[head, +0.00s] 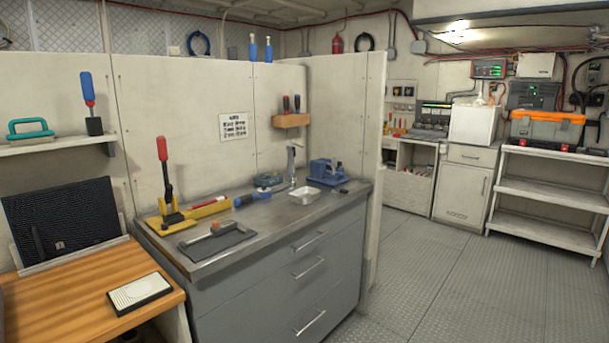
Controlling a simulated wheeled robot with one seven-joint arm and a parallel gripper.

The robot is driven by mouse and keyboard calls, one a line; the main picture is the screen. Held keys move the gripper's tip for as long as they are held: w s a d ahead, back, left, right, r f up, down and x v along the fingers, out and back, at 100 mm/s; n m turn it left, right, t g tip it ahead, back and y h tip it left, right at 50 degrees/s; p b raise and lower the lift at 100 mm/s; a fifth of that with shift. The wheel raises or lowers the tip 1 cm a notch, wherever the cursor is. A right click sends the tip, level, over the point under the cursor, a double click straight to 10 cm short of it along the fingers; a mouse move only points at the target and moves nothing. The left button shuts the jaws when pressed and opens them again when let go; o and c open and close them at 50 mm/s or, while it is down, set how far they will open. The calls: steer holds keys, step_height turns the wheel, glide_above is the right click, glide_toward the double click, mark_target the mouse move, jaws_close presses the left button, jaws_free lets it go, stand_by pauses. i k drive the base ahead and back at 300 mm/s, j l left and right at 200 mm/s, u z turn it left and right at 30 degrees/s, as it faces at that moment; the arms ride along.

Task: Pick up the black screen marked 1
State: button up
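A black screen (75,212) with a fine mesh-like face stands tilted back at the far left, behind the wooden table. A pale ledge or rail (75,256) runs along its lower edge. A small brownish mark (60,245) shows low on the screen, too small to read as a number. A dark, narrow handle-like piece (37,242) shows in front of its lower left part. My gripper is not in view, so its state does not show.
The wooden table (75,283) in front of the screen holds a black-and-white block (140,293). A grey counter (262,215) with tools stands right of it. A shelf (45,145) is above the screen. Open metal floor (460,290) lies at the right.

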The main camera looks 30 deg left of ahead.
mark_target(48, 223)
steer(key=u, duration=0.5)
steer(key=i+u, duration=0.15)
steer(key=u, duration=0.8)
steer(key=k+j+u, duration=0.1)
steer(key=u, duration=0.65)
steer(key=i+j, duration=0.25)
steer(key=i, duration=0.15)
steer(key=i+j+u, duration=0.1)
steer(key=i+j, duration=0.15)
steer(key=i, duration=0.2)
steer(key=i+j, duration=0.25)
steer(key=i, duration=0.2)
steer(key=i+j+u, duration=0.15)
steer(key=i, duration=0.25)
